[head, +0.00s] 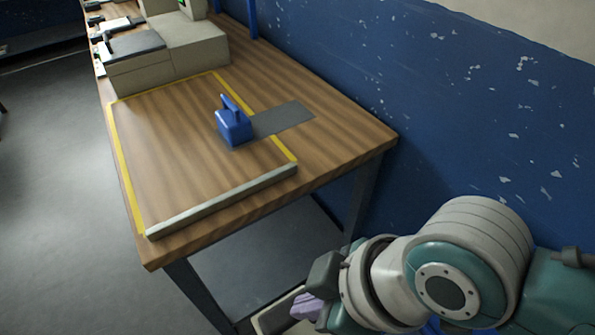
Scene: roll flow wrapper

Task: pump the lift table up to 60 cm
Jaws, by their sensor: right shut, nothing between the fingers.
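My right arm comes in from the lower right, and my right gripper (322,285) points down beside the near end of the wooden bench. It is shut with nothing held; my wrist partly hides it. No lift table or pump handle can be made out clearly. A pale rim (272,318) shows at the bottom edge by the gripper, with a small purple thing (306,306) beside it; both are mostly cut off or hidden. A bit of blue (432,328) shows under my wrist. My left gripper is not in view.
The wooden bench (180,130) has a yellow-taped area with a metal bar (225,200) along its near edge. A beige machine (170,60) stands behind.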

